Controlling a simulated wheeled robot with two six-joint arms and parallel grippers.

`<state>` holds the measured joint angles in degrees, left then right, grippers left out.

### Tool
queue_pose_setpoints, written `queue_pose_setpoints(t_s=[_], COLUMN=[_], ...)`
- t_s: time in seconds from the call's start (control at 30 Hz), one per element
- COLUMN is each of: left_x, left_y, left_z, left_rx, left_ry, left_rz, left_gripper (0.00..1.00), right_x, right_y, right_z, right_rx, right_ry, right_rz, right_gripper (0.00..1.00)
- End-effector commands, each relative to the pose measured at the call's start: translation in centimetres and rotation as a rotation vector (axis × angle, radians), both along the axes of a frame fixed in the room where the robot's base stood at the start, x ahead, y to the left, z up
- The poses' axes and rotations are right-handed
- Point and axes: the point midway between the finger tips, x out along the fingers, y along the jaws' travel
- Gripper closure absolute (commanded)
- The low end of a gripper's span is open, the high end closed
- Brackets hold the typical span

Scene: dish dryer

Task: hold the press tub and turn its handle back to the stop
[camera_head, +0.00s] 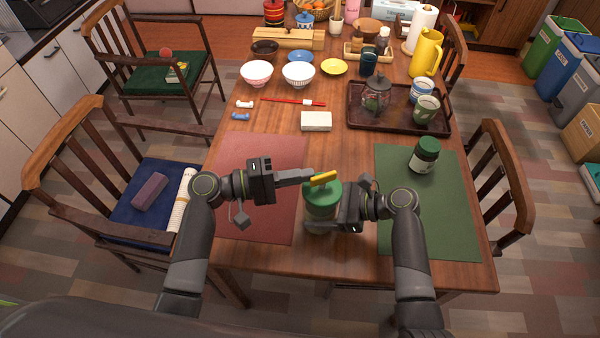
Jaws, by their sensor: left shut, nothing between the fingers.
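The press tub (322,209) stands near the front edge of the table, between the two mats. It has a green top, and a yellow handle (323,179) lies across it. My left gripper (311,175) comes in from the left. It is shut and empty, its tip at the left end of the handle; I cannot tell whether they touch. My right gripper (322,226) is low at the tub's right and near side, against its lower body. Its fingers are partly hidden, so its grip is unclear.
A red mat (260,150) lies left and a green mat (440,215) right, bearing a green jar (425,155). A white block (316,121) and a dark tray (395,120) with a glass pot and cups are behind. Bowls stand farther back. Chairs flank the table.

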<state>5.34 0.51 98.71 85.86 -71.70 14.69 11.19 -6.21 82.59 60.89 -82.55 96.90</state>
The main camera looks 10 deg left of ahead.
Motion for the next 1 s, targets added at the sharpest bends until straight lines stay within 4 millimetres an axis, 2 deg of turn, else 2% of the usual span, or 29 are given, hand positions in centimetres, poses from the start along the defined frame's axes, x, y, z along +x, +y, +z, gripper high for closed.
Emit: queue_pose_setpoints(t_s=[1.0], left_x=[-1.1], left_y=[-0.1], left_z=[0.1], left_rx=[-0.002], left_ry=[-0.001], left_rz=[0.195], left_gripper=[1.00], right_x=[0.0], right_y=[0.1], right_z=[0.1], right_rx=[0.003], right_ry=[-0.001], right_rz=[0.000], right_gripper=[0.70])
